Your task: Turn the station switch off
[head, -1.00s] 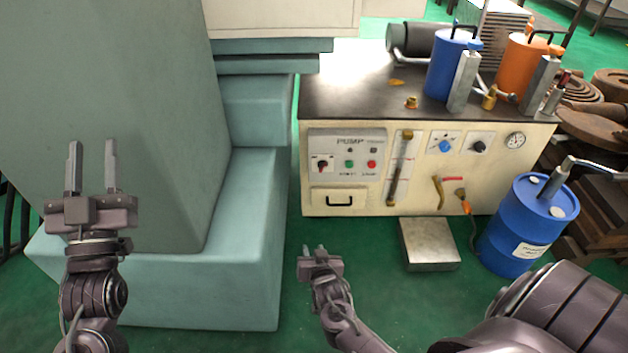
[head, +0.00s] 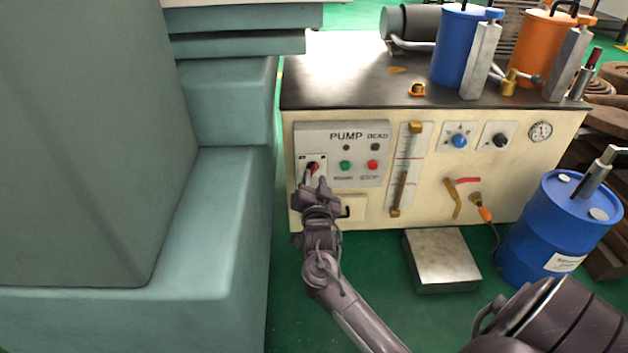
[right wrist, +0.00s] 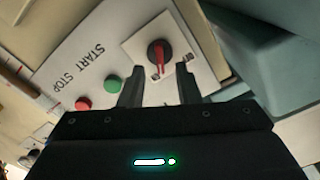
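The station switch (head: 312,167) is a red and black rotary knob on a white plate at the left end of the pump panel. In the right wrist view the switch (right wrist: 159,55) lies just beyond and between the fingertips, its red pointer toward the gripper. My right gripper (head: 317,182) is in front of the switch. In the right wrist view the right gripper (right wrist: 159,88) has its two fingers apart with nothing between them. Contact with the knob cannot be made out. My left gripper is out of view.
A green button (head: 345,166) and a red button (head: 373,166) sit right of the switch on the grey panel (head: 362,141). A teal machine (head: 190,230) stands close on the left. A metal block (head: 442,258) and blue drum (head: 556,228) stand on the floor at right.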

